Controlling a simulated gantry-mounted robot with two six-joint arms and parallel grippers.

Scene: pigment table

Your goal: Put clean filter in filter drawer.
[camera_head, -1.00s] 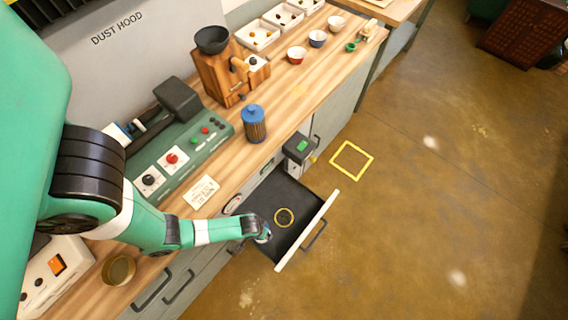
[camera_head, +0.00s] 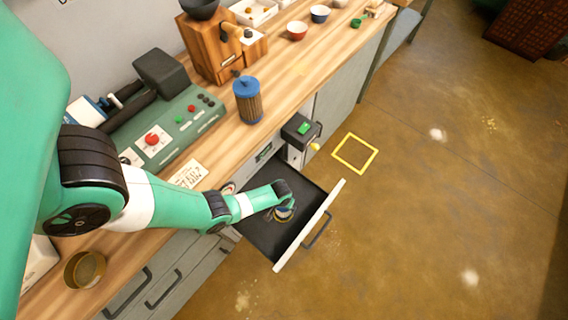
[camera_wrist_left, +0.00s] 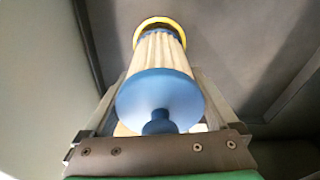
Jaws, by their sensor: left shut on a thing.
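The clean filter (camera_wrist_left: 160,60), cream and pleated with a blue cap and knob, is in my left gripper (camera_head: 284,212). The gripper is shut on its cap end and is over the open filter drawer (camera_head: 262,238). In the left wrist view, the filter's far end is at the yellow ring (camera_wrist_left: 158,22) on the dark drawer floor; I cannot tell whether it touches. In the head view the arm and gripper hide most of the filter and ring. A second filter (camera_head: 248,106), brownish with a blue cap, stands upright on the counter. My right gripper is not in view.
The drawer's white front panel (camera_head: 311,226) sticks out over the floor. A green control panel (camera_head: 175,130) and a wooden grinder (camera_head: 212,48) stand on the counter. A yellow square (camera_head: 355,152) marks clear floor.

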